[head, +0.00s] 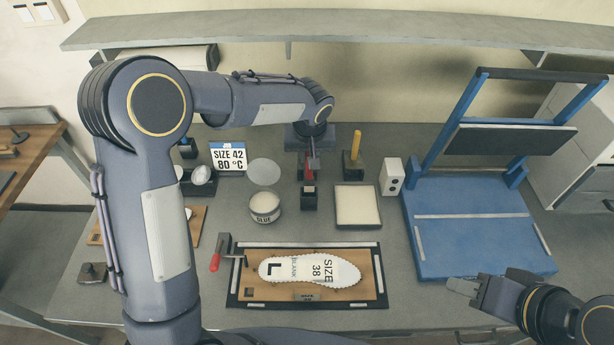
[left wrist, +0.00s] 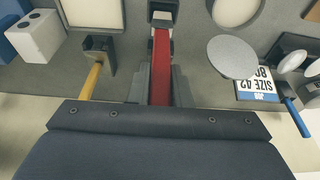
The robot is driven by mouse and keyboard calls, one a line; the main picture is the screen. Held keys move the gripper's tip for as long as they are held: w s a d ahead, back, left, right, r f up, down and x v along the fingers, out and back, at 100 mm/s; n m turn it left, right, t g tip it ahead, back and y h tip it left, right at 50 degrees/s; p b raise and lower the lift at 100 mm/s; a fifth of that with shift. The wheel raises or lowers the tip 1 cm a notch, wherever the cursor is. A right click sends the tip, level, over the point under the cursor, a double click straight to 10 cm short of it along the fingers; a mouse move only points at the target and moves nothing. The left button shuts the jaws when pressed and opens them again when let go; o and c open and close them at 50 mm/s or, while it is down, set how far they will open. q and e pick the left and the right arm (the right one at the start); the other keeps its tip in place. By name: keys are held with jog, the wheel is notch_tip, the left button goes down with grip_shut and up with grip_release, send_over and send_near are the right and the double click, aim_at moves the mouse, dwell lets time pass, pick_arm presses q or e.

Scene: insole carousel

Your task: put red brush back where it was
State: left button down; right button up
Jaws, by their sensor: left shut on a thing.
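The red brush (left wrist: 161,68) is between the two fingers of my left gripper (left wrist: 161,88), which is shut on it. In the head view the left gripper (head: 313,163) reaches down from above at the back middle of the bench. A little red of the brush (head: 309,189) shows below it, at a small black holder (head: 309,202). In the left wrist view the brush's far end meets the holder (left wrist: 163,12); I cannot tell how deep it sits. My right gripper (head: 466,288) is empty at the lower right, and its jaw gap is unclear.
A yellow-handled tool (head: 355,146) stands in a black holder close to the right. A glue tin (head: 265,208) and size sign (head: 228,157) are left, a pale pad (head: 357,205) right. An insole (head: 310,271) lies on a framed board in front. A blue press (head: 470,230) fills the right.

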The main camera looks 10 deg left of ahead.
aim_at(309, 173)
pick_arm(q)
jog(key=shift+f, duration=0.9)
notch_tip(309, 173, down, 5)
jog(key=b, duration=0.2)
jog(key=shift+r+b, duration=0.1)
jog(key=shift+b, duration=0.25)
jog(key=c, duration=1.3)
grip_release()
jog(key=shift+c, duration=0.2)
